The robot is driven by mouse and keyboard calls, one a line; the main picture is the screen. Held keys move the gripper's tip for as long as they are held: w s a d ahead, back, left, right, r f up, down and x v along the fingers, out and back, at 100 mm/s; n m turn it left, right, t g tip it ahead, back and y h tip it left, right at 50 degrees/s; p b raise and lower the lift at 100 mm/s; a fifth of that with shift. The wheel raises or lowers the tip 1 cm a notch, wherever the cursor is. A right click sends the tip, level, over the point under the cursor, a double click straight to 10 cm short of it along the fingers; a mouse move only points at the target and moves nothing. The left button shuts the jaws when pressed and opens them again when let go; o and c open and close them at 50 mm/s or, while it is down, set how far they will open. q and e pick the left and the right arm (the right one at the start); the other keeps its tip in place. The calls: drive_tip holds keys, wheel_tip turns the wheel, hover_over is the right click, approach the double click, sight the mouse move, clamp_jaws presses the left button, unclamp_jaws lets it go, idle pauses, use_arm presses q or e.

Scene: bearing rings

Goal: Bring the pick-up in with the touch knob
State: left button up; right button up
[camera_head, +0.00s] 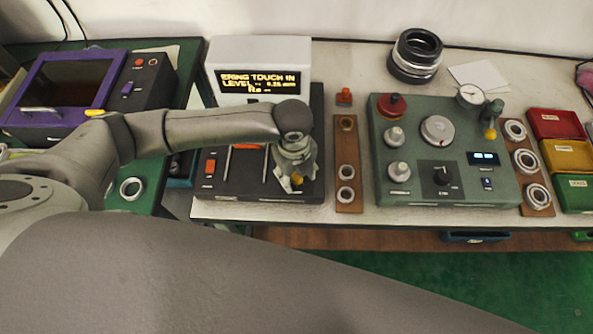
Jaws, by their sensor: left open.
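The dark tester base (235,184) stands at the table's left front, with a white display box (262,53) behind it. Its screen (258,82) has yellow text that reads roughly "BRING TOUCH IN", a level line with 0.25 mm, and "Ra". My left gripper (297,185) points down over the right front of this base, open. A small yellow-orange part (297,179), perhaps the touch knob, shows at its fingertips; I cannot tell if they touch it. My arm and gripper cover the middle of the tester, and I cannot make out the pick-up. My right gripper is not in view.
A wooden strip with rings (347,170) lies just right of the tester. Beyond it stand a green gauge unit (420,160), another ring strip (530,180) and coloured bins (565,155). A purple-framed machine (65,88) is at left. A large grey link fills the foreground.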

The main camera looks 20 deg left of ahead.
use_arm(q)
clamp_jaws()
idle(0.3)
drive_tip(key=shift+w+r+m+p, duration=0.1)
drive_tip(key=shift+r+m+p, duration=0.05)
drive_tip(key=shift+m+p, duration=0.95)
drive_tip(key=m+p, duration=0.1)
drive_tip(key=m, duration=0.3)
drive_tip(key=m+p, duration=0.1)
drive_tip(key=m, duration=0.2)
drive_tip(key=shift+m, duration=0.4)
drive_tip(key=shift+w+m, duration=0.1)
drive_tip(key=shift+m, duration=1.7)
drive_tip(key=shift+g, duration=0.3)
